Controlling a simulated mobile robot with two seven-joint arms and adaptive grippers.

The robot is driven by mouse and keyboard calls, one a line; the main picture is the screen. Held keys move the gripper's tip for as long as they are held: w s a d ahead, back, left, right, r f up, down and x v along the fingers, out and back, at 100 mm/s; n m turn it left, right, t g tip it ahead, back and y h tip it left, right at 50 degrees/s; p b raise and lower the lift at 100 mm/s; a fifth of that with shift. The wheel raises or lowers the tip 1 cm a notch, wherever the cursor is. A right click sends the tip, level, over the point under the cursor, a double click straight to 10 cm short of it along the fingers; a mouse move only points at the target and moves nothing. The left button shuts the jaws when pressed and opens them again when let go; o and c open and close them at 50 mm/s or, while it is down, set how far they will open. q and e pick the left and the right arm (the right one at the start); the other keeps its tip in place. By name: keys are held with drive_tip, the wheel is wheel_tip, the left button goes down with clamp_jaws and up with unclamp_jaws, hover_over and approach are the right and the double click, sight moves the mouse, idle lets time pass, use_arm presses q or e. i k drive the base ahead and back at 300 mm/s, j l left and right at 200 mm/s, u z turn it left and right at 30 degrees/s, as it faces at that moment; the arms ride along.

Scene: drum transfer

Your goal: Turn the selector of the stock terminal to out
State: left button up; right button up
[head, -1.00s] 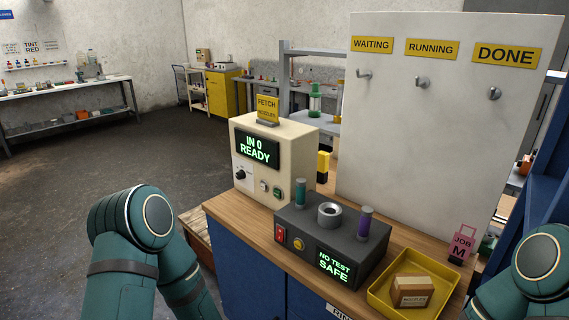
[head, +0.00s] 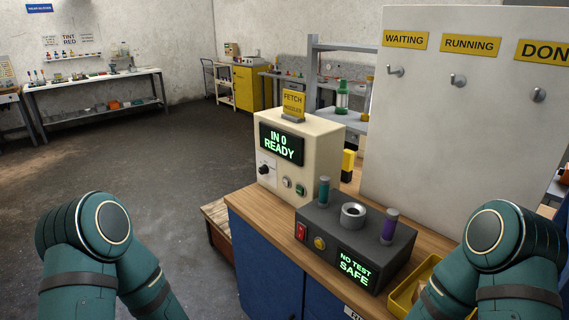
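The stock terminal (head: 322,153) is a cream box at the back left of the wooden bench. Its screen (head: 281,144) reads "IN 0 READY". A dark round selector (head: 265,169) sits low on the left of its front face, with a light button (head: 286,182) and a green button (head: 300,190) to its right. The selector's exact pointing is too small to tell. A yellow "FETCH" sign (head: 293,103) stands on top. Only the upper parts of my two arms show, at the lower left and lower right. Neither gripper is in view.
A dark test box (head: 327,215) reading "NO TEST SAFE" stands in front of the terminal. A yellow tray (head: 401,298) lies at the bench's right, partly hidden by my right arm. A hook board (head: 460,120) rises behind. Open floor (head: 130,170) lies left of the bench.

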sight(264, 170)
drive_tip(key=i+j+z, duration=0.1)
drive_tip(key=j, duration=0.3)
drive_tip(key=i+j+z, duration=0.15)
drive_tip(key=j, duration=0.25)
drive_tip(key=i+j+z, duration=0.1)
drive_tip(key=i+j, duration=0.15)
drive_tip(key=j, duration=0.15)
drive_tip(key=i+j+z, duration=0.15)
drive_tip(key=j, duration=0.3)
